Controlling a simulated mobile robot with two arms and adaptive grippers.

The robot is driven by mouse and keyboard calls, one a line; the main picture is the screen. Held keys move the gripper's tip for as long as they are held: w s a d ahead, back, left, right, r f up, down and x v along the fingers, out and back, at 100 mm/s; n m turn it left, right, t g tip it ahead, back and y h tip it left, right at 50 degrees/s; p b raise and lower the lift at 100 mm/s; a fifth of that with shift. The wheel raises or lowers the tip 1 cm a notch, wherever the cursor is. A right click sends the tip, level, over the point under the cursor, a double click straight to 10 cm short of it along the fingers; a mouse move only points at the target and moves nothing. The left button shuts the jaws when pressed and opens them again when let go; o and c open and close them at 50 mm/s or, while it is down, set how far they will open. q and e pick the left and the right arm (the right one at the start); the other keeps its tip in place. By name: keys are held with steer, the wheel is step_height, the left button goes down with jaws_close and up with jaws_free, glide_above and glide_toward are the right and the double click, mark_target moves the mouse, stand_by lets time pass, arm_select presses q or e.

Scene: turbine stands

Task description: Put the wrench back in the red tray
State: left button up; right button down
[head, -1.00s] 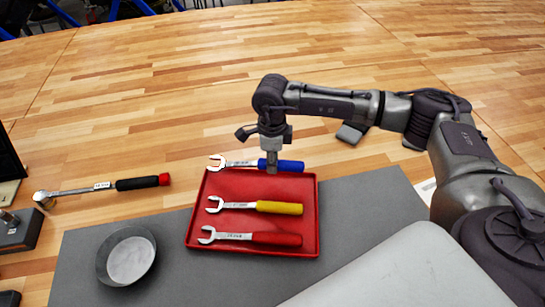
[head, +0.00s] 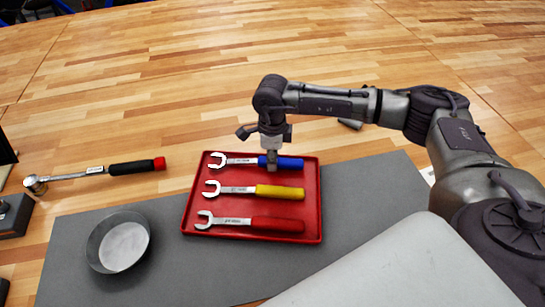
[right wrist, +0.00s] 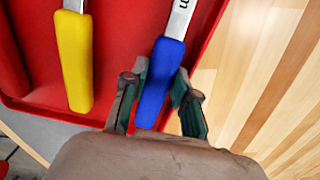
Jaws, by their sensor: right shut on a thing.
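The red tray (head: 312,205) lies on a grey mat in the head view, with its rim also in the right wrist view (right wrist: 213,30). My right gripper (head: 271,163) is over the tray's far side, shut on the blue-handled wrench (head: 240,160). In the right wrist view the fingers (right wrist: 155,95) stand on both sides of the blue handle (right wrist: 163,70). The wrench appears inside the tray's outline; I cannot tell whether it touches the floor. A yellow-handled wrench (head: 280,192) and a red-handled wrench (head: 277,225) lie in the tray, nearer me. My left gripper is not in view.
A round grey dish (head: 120,243) stands on the grey mat (head: 190,275) left of the tray. A ratchet (head: 130,167) with a black and red handle lies on the wooden table at left. The table beyond the tray is largely clear.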

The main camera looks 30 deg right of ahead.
steer(key=shift+f, duration=0.3)
steer(key=c, duration=0.8)
jaws_free()
steer(key=shift+r, duration=0.1)
steer(key=shift+o, duration=0.7)
steer(key=shift+r, duration=0.1)
steer(key=shift+r+p, duration=1.65)
steer(key=shift+r, duration=1.7)
steer(key=shift+s+f, duration=0.1)
